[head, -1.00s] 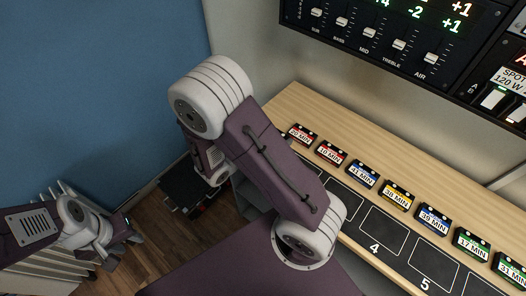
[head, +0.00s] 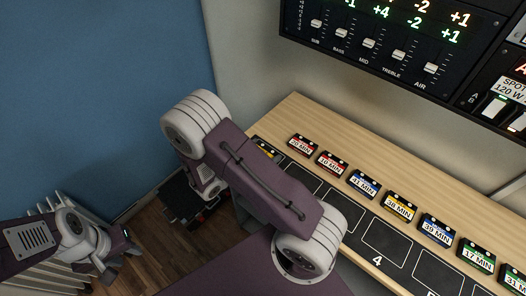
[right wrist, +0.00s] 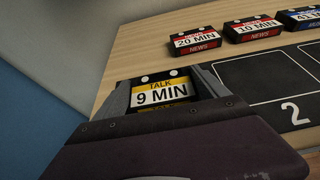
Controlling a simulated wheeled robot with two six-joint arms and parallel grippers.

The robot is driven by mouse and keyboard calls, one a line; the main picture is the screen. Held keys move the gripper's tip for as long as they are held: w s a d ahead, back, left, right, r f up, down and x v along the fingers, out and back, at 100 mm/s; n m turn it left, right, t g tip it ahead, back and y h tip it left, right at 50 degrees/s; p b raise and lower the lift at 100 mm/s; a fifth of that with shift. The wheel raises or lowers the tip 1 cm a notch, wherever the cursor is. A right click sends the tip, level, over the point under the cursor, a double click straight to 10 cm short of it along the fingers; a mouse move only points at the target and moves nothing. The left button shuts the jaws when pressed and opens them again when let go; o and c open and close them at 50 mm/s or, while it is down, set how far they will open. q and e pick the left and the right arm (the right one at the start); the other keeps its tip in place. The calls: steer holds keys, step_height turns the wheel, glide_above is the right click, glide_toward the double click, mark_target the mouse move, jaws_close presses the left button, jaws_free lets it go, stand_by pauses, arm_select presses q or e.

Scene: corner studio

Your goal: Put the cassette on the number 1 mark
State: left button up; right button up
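A cassette (right wrist: 162,92) with a yellow label reading TALK 9 MIN sits between the two dark fingers of my right gripper (right wrist: 165,80) in the right wrist view. The fingers lie close along both its sides and look shut on it. A part of it shows in the head view (head: 266,147) beside my arm. I cannot tell whether it touches the surface. The number 1 mark is not visible; my arm and gripper cover that end. The number 2 mark (right wrist: 290,113) shows to the right of the gripper. My left gripper (head: 108,268) is low at the left, away from the counter, its opening unclear.
A row of cassettes runs along the wooden counter (head: 400,165), starting with red 20 MIN (head: 302,145) and red 10 MIN (head: 331,163). Marked dark rectangles, including number 4 (head: 384,235), lie in front and look empty. A mixer panel (head: 385,45) hangs above the counter.

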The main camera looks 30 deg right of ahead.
steer(key=o, duration=0.3)
steer(key=shift+w, duration=0.1)
steer(key=shift+r, duration=0.1)
steer(key=shift+a+r, duration=0.15)
steer(key=shift+a, duration=0.1)
steer(key=p+v, duration=0.2)
steer(key=v, duration=1)
steer(key=s+d+f+m+g+y, duration=0.1)
steer(key=s+m+g+y, duration=0.2)
steer(key=s+m+y, duration=0.3)
steer(key=s+f+m+g+y, duration=0.2)
steer(key=s+m+g+y, duration=0.15)
steer(key=m, duration=0.45)
steer(key=w+m+t+y, duration=0.1)
steer(key=m, duration=0.1)
steer(key=w+r+m+t+y, duration=0.1)
steer(key=m, duration=0.2)
steer(key=w+a+r+m+t+y, duration=0.1)
steer(key=m+t, duration=0.1)
steer(key=shift+r+m+y, duration=0.25)
steer(key=shift+m+y, duration=0.05)
steer(key=shift+y, duration=0.05)
